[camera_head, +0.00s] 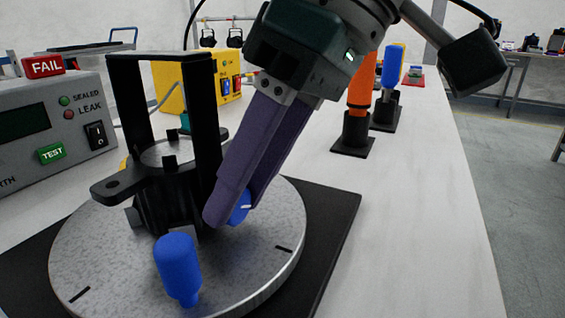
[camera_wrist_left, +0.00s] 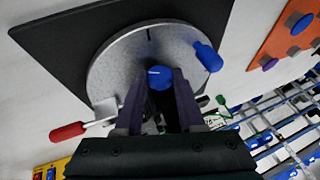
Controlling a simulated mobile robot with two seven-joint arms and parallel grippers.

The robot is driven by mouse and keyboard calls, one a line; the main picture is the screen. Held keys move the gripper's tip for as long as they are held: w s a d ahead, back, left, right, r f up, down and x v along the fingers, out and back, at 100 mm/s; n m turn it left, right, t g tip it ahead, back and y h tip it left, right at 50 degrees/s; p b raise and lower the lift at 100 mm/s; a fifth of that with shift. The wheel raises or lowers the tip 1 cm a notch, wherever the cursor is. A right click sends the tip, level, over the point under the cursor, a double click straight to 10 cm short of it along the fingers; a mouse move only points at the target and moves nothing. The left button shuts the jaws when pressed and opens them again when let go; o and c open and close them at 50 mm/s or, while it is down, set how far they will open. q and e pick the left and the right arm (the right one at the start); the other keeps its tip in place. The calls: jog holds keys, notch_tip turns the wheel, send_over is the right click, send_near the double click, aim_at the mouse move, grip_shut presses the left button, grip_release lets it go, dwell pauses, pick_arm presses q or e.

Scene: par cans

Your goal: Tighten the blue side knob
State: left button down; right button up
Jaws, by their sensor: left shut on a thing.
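The black lamp body (camera_head: 168,190) with its upright yoke (camera_head: 118,100) sits on a round grey turntable (camera_head: 85,255). The blue side knob (camera_head: 240,208) is low on the body's right side, partly hidden by a finger. My left gripper (camera_head: 232,208) reaches down from the upper right, its purple fingers shut on the knob. In the left wrist view the blue knob (camera_wrist_left: 160,77) sits between the two fingertips (camera_wrist_left: 160,85). My right gripper is not in view.
A grey tester (camera_head: 45,122) with a FAIL sign stands at the left. Behind are a yellow box (camera_head: 172,85) and orange and blue-handled tools (camera_head: 362,95) in black stands. A red handle (camera_wrist_left: 68,132) shows beside the turntable. The bench (camera_head: 410,200) is clear at right.

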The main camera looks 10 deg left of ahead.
pick_arm(q)
jog(key=shift+w+g, duration=0.1)
jog(key=shift+g, duration=0.3)
dwell(0.4)
